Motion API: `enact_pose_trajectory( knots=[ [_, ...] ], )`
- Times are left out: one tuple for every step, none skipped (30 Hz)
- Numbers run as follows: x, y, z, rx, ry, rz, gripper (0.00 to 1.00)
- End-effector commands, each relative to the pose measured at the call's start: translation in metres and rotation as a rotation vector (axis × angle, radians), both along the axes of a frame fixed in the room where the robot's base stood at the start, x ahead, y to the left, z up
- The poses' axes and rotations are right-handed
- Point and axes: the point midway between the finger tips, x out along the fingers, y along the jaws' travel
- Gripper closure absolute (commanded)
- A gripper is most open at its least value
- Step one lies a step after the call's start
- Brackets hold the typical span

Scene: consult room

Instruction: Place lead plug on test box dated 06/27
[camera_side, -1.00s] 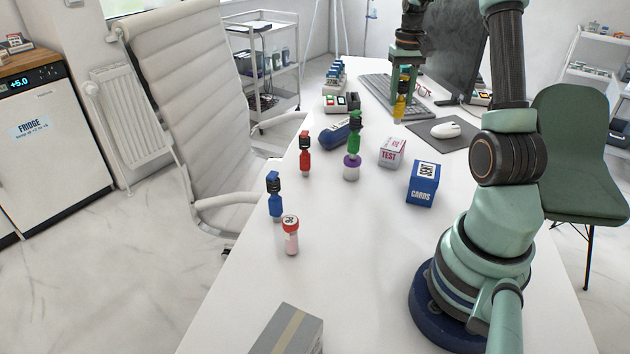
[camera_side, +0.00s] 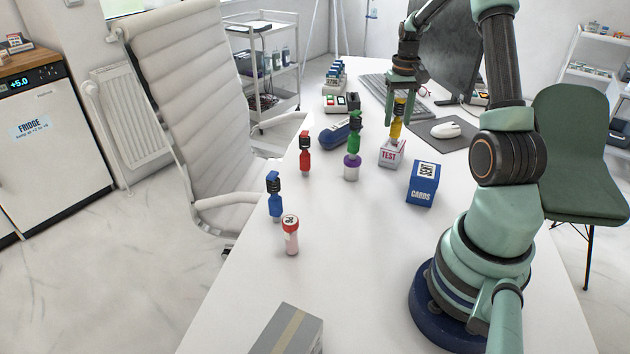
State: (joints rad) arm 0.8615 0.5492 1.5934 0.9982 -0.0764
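The yellow lead plug (camera_side: 396,128) stands upright on top of the small white test box (camera_side: 391,156), marked TEST in red. Any date on the box is too small to read. My gripper (camera_side: 402,121) points down over the box, with its fingers apart on either side of the plug and a gap showing beside it. A red lead plug (camera_side: 305,157) and a blue one (camera_side: 275,199) stand on the table to the left. A green lead plug (camera_side: 355,130) stands on a purple-topped piece (camera_side: 351,168).
A blue cards box (camera_side: 423,186) is right of the test box. A red-capped tube (camera_side: 290,236) and a grey box (camera_side: 287,332) are nearer. A dark blue case (camera_side: 334,134), keyboard (camera_side: 375,86) and mouse (camera_side: 446,130) lie behind. The table's near middle is clear.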

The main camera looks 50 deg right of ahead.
Motion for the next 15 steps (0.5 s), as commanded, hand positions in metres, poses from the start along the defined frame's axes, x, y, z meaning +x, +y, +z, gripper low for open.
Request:
enact_pose_trajectory(
  knots=[
    [0.000, 0.000, 0.000, 0.000, 0.000, 0.000, 0.31],
    [0.000, 0.000, 0.000, 0.000, 0.000, 0.000, 0.31],
    [0.000, 0.000, 0.000, 0.000, 0.000, 0.000, 0.31],
    [0.000, 0.000, 0.000, 0.000, 0.000, 0.000, 0.31],
    [0.000, 0.000, 0.000, 0.000, 0.000, 0.000, 0.31],
    [0.000, 0.000, 0.000, 0.000, 0.000, 0.000, 0.31],
    [0.000, 0.000, 0.000, 0.000, 0.000, 0.000, 0.31],
    [0.000, 0.000, 0.000, 0.000, 0.000, 0.000, 0.31],
    [0.000, 0.000, 0.001, 0.000, 0.000, 0.000, 0.31],
    [0.000, 0.000, 0.001, -0.001, -0.001, 0.000, 0.31],
    [0.000, 0.000, 0.002, -0.001, -0.001, 0.000, 0.31],
    [0.000, 0.000, 0.004, -0.001, -0.001, 0.000, 0.31],
    [0.000, 0.000, 0.007, -0.001, -0.001, 0.000, 0.31],
    [0.000, 0.000, 0.010, -0.001, -0.001, 0.000, 0.31],
    [0.001, -0.001, 0.015, -0.003, -0.003, 0.000, 0.31]
  ],
)
